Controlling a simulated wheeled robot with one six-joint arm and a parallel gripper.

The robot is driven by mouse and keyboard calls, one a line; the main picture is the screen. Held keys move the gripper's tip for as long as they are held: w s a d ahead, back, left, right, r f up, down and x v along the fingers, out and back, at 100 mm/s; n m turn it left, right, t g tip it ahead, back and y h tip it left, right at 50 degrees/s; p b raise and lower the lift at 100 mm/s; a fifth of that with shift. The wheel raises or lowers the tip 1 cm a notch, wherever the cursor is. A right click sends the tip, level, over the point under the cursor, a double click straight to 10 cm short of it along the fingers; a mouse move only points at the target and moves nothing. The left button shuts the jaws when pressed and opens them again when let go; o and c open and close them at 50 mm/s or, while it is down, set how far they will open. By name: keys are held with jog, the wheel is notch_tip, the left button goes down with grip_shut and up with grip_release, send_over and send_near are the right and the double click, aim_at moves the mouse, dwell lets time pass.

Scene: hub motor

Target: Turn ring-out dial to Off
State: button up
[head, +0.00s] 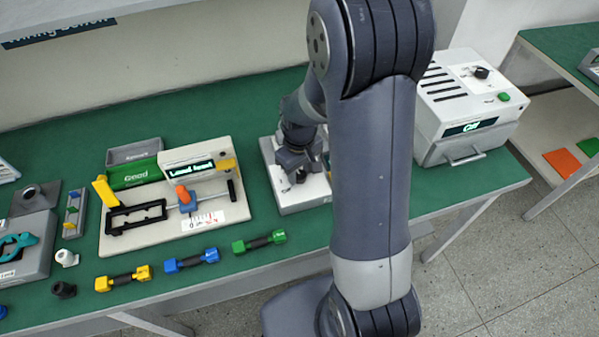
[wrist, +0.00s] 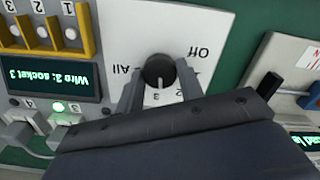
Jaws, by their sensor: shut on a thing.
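The ring-out dial (wrist: 159,71) is a round black knob on a white panel in the wrist view, where its labels appear upside down. "All" is on its left, "Off" on its upper right, and small numbers below it. A pale pointer mark on the knob faces down toward the numbers, away from "Off". My gripper (wrist: 158,78) is shut on the dial, one finger on each side. In the head view, my gripper (head: 296,168) is over the white tester box (head: 305,197), and the dial is hidden.
In the wrist view, a display (wrist: 58,77) reads "Wire 2: socket 3", with a lit green light (wrist: 59,107) beside it. In the head view, a fixture (head: 150,235) stands left of my gripper and a white box (head: 468,100) with an "Off" display stands right.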

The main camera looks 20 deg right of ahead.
aim_at(300, 174)
jog(key=n+b, duration=0.1)
jog(key=n, duration=0.4)
jog(key=shift+n, duration=0.3)
jog(key=n+b, duration=0.1)
jog(key=n, duration=0.4)
jog(key=n+b, duration=0.1)
jog(key=n, duration=1)
jog(key=shift+n, duration=0.3)
jog(key=o, duration=1)
notch_tip(300, 174, up, 11)
jog(key=shift+f, duration=0.1)
